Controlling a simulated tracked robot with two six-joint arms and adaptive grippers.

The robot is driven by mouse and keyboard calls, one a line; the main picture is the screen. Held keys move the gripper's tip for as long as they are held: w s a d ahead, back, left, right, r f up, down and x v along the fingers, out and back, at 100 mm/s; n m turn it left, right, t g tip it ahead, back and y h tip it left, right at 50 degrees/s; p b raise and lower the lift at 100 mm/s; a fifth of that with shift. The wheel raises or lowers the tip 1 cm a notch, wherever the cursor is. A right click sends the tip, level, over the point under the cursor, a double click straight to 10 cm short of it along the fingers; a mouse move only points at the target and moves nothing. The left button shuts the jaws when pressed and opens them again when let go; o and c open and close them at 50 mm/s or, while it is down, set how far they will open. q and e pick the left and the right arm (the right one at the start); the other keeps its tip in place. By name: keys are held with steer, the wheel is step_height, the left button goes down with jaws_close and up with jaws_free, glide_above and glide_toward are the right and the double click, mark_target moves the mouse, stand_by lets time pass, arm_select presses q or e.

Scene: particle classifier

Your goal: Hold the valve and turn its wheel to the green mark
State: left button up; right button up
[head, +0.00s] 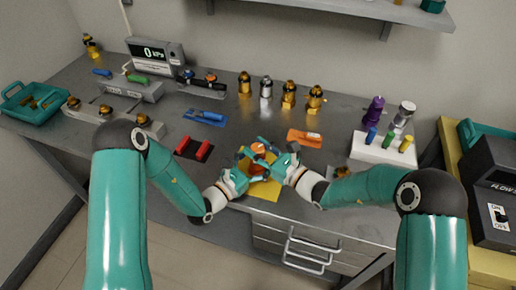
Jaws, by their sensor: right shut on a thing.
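The valve (258,150) shows as a small orange and dark shape between my two grippers, over a yellow mat (264,191) at the front of the bench. My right gripper (270,150) comes in from the right and is shut on the valve, at its upper right side. My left gripper (243,162) is at the valve's left side, close against it; its fingers are too small and overlapped to tell open from shut. The grippers hide much of the valve body. I cannot make out the green mark.
A red holder (194,148) lies left of the grippers, an orange tray (304,138) to the right. A white rack (383,150) with coloured cylinders is farther right. Several brass fittings (288,95) stand behind. A gauge box (155,55) reads 0 kPa. A teal bin (30,112) sits far left.

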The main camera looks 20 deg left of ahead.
steer(key=shift+w+n+g+y, duration=0.1)
steer(key=shift+n+g+y, duration=0.4)
steer(key=shift+n+g, duration=0.45)
steer(key=shift+g, duration=0.35)
steer(key=o, duration=1.2)
steer(key=shift+c, duration=0.2)
arm_select(q)
steer(key=o, duration=1.5)
steer(key=shift+o, duration=0.2)
arm_select(e)
steer(key=v, duration=1.2)
